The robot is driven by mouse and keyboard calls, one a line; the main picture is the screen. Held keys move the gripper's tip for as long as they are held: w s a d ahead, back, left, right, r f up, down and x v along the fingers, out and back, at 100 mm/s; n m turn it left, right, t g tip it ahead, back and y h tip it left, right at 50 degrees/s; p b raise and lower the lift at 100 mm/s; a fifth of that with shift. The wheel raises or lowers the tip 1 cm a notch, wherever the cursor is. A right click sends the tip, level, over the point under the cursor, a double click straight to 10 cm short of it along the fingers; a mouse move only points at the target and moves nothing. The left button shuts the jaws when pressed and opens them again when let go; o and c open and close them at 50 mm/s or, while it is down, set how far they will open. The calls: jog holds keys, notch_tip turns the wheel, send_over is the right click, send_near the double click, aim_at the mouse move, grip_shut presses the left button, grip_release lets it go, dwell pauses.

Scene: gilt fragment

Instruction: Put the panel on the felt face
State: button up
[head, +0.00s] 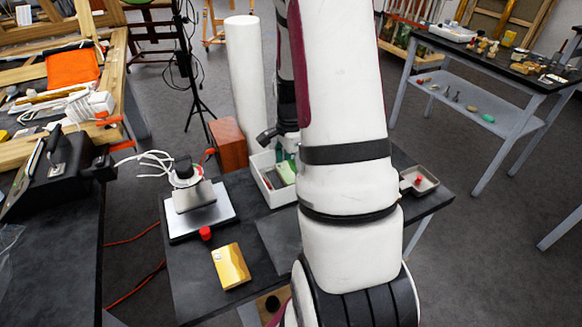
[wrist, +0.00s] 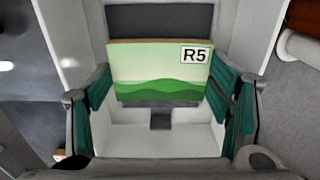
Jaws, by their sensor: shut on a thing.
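A panel (wrist: 158,70) with a pale green face, darker green hills and an "R5" label sits between the fingers of my gripper (wrist: 160,95) in the wrist view. The teal finger pads close on its left and right edges. The panel is over or inside a white tray (wrist: 150,138); I cannot tell whether it touches the tray. A dark grey rectangle (wrist: 160,18) shows beyond it; I cannot tell whether this is the felt face. In the head view my arm hides much of the tray (head: 268,188), which holds green things.
On the dark table, a gold block (head: 230,266) lies at the front and a metal plate (head: 185,224) with a device stands at the left. A small grey tray (head: 427,184) is at the right. A brown block (head: 228,144) and a white column (head: 244,85) stand behind.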

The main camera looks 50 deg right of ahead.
jog(key=shift+f, duration=0.15)
jog(key=o, duration=0.9)
jog(key=shift+c, duration=0.2)
